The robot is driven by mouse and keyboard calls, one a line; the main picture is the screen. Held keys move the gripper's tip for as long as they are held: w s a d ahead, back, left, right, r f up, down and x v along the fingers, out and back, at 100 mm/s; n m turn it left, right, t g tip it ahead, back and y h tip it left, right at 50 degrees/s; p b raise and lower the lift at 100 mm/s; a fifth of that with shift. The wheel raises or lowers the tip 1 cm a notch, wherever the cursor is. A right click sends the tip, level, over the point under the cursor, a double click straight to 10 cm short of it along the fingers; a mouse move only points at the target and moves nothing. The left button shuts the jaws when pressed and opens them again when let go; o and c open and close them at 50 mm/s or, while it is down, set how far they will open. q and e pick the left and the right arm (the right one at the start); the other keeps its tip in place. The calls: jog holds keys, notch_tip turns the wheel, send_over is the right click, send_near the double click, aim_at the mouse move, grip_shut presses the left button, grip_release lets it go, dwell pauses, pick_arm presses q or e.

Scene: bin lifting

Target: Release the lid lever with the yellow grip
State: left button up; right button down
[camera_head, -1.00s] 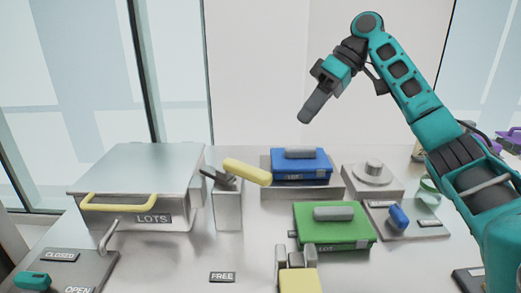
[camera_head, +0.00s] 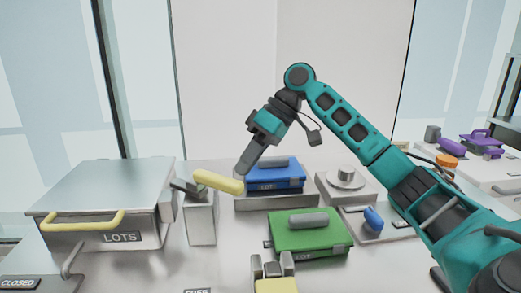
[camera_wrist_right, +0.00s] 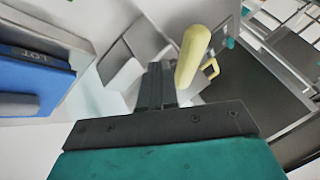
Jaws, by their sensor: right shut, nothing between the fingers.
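The lid lever's yellow grip (camera_head: 218,181) sticks out to the right from a grey post (camera_head: 201,220), sloping slightly down. My right gripper (camera_head: 243,168) is shut and empty, pointing down and left, with its fingertips close to the grip's free end. In the right wrist view the shut fingers (camera_wrist_right: 157,85) lie just left of the yellow grip (camera_wrist_right: 193,55); I cannot tell whether they touch. The metal bin marked LOTS (camera_head: 75,235) stands left of the post. Its lid (camera_head: 105,185) is down, with a yellow handle (camera_head: 80,226) in front.
A blue LOT case (camera_head: 280,178) sits on a grey block behind my gripper. A green LOT case (camera_head: 305,238) lies in front. A yellow block with grey prongs (camera_head: 275,284) is at the bottom edge. A grey knob (camera_head: 346,175) stands to the right.

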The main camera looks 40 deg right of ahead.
jog(key=shift+s+a, duration=0.25)
jog(key=shift+a, duration=0.25)
jog(key=shift+s+a, duration=0.2)
jog(key=shift+a, duration=0.3)
